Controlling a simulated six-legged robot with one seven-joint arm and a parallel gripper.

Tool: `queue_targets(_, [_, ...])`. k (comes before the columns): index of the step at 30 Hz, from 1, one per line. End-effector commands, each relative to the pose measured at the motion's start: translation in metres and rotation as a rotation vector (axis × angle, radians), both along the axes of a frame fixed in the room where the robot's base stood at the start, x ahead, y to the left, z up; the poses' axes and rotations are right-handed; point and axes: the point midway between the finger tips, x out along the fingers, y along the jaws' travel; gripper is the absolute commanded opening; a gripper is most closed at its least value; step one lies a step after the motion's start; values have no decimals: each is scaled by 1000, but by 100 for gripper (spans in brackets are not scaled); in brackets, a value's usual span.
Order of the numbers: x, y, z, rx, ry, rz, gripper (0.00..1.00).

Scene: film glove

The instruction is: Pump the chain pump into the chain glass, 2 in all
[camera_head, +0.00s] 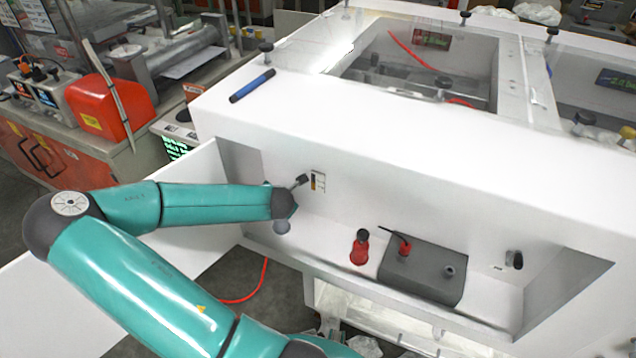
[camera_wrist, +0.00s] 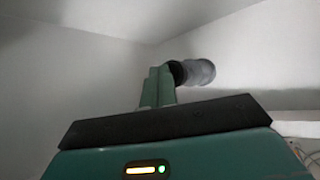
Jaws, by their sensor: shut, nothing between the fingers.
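In the head view, a grey block (camera_head: 424,274) stands in the white recess. A red fitting with a thin dark spout (camera_head: 403,248) sits on top of it and looks like the pump. A red bottle with a black cap (camera_head: 360,248) stands just left of the block. A small grey-blue cup-like thing (camera_head: 282,226) shows below the end of my arm; I cannot tell if it is the glass. My gripper (camera_wrist: 160,72) is shut and empty in the wrist view. A dark grey cylinder (camera_wrist: 197,72) shows by its tips; contact is unclear.
Another dark knob (camera_head: 514,260) is at the right. A blue pen (camera_head: 252,86) lies on the white top. The recess has free room at its right end.

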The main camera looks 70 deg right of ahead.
Motion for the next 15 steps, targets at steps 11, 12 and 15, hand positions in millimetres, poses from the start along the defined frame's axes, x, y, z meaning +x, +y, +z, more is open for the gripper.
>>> queue_targets(11, [0,0,5,-1,-2,1,0])
queue_targets(12, [1,0,8,-1,-3,1,0])
queue_targets(15, [1,0,18,-2,-3,0,0])
